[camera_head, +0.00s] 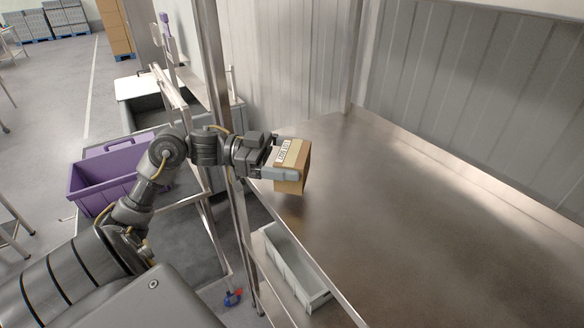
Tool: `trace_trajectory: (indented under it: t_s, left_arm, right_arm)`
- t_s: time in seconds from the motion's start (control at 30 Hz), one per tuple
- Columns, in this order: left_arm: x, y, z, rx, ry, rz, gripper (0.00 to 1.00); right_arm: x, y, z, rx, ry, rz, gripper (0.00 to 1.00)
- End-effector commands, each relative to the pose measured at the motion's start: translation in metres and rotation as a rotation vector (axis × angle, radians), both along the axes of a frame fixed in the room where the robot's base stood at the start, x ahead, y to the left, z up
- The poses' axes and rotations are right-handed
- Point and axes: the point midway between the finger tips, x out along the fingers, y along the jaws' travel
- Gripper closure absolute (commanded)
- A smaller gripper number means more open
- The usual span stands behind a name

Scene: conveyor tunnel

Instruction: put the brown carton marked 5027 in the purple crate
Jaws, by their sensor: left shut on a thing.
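The brown carton (291,186) has a white label on its top; the print is too small to read surely. My left gripper (284,168) is shut on the carton, with a finger along its near side. It holds the carton over the left edge of the metal table; a dark patch shows on the table below it. The purple crate (90,193) stands at the left, behind my left arm, which hides part of it. Its visible inside looks empty. My right gripper is not in view.
The metal table (430,220) is bare to the right. A metal post (213,70) rises just left of the carton, between it and the purple crate. A grey bin (292,268) sits on a lower shelf. A small red and blue object (233,297) lies low near the post.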

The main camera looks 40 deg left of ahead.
Motion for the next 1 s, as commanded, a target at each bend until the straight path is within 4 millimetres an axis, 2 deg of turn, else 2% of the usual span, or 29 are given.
trace_trajectory:
  t_s: [0.13,0.4,0.6,0.63,0.7,1.0]
  left_arm:
    - [0.004,0.002,-0.005,-0.003,0.001,0.001,0.50]
    - [0.005,0.002,-0.034,-0.003,0.001,0.000,0.50]
    - [0.005,0.002,-0.036,0.000,-0.001,0.000,0.50]
    - [0.005,0.002,-0.037,0.000,0.000,0.000,0.05]
    - [0.005,0.002,-0.037,0.000,0.000,0.000,0.00]
    - [0.002,0.007,-0.039,0.001,0.002,0.001,0.00]
  right_arm:
    - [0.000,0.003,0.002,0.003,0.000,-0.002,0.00]
    - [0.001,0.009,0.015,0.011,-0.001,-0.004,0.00]
    - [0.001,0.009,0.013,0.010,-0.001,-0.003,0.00]
    - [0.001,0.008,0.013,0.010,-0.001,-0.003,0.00]
    - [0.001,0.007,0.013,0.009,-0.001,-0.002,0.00]
    - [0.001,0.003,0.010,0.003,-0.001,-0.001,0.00]
